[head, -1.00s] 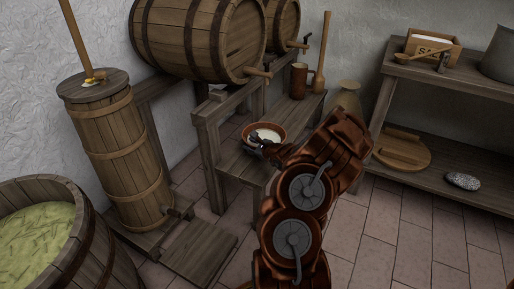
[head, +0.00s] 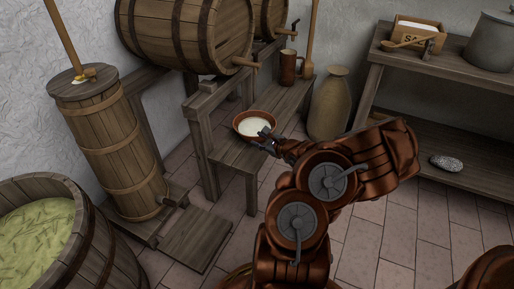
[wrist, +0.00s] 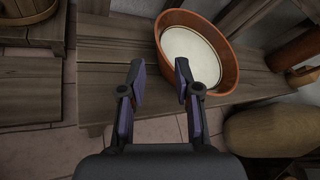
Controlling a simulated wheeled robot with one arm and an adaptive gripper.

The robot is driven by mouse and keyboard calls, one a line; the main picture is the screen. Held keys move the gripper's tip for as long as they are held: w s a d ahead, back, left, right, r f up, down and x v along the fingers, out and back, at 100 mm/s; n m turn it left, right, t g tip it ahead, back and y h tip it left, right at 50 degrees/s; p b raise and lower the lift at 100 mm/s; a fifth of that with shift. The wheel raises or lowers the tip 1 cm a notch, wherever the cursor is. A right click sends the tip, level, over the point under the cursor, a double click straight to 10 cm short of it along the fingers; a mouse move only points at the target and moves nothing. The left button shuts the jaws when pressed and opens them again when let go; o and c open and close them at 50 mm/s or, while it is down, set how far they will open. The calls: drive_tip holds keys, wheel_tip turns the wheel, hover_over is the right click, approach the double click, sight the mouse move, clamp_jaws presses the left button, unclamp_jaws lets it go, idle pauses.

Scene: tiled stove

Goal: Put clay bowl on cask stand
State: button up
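The clay bowl (head: 254,125) is reddish brown with a pale white inside. It rests upright on the low front ledge of the wooden cask stand (head: 228,155), below the casks. It also shows in the wrist view (wrist: 194,56), just ahead of the fingers. My gripper (head: 267,139) is at the front right side of the bowl in the head view. In the wrist view my gripper (wrist: 160,72) is open, with an empty gap between its fingers. The right fingertip is close to the bowl's near wall; I cannot tell if it touches. The bowl is not between the fingers.
A large cask (head: 190,32) lies on the stand, with a mug (head: 290,67) farther along the ledge. A tan jar (head: 329,105) stands right of the ledge. A churn (head: 120,145) and a tub (head: 75,240) stand left. Tiled floor is clear in front.

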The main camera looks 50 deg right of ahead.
drive_tip(key=w+a+r+n+t+y, duration=0.1)
drive_tip(key=w+a+r+n+y, duration=0.35)
drive_tip(key=w+a+r, duration=0.35)
drive_tip(key=s+a+r+n+g+y, duration=0.1)
drive_tip(key=a+r+n+g+y, duration=0.3)
drive_tip(key=a, duration=0.6)
drive_tip(key=s+a+r+n+y, duration=0.1)
drive_tip(key=a+r+n+y, duration=0.3)
drive_tip(key=a, duration=0.6)
drive_tip(key=s+a+r+n+g, duration=0.1)
drive_tip(key=a+r+n+g, duration=0.1)
drive_tip(key=a+n, duration=0.65)
drive_tip(key=s+a+f+n+g+h, duration=0.2)
drive_tip(key=s+a+n+g, duration=0.6)
drive_tip(key=s+a, duration=0.85)
drive_tip(key=s+d+n+g+h, duration=0.1)
drive_tip(key=s+d+h, duration=0.3)
drive_tip(key=s, duration=0.5)
drive_tip(key=s+d+n+g+h, duration=0.1)
drive_tip(key=s+d+g+h, duration=0.2)
drive_tip(key=s+d, duration=0.4)
drive_tip(key=shift+s+d+f+n+h, duration=0.3)
drive_tip(key=shift+s+n+h, duration=0.1)
drive_tip(key=shift+s+h, duration=0.55)
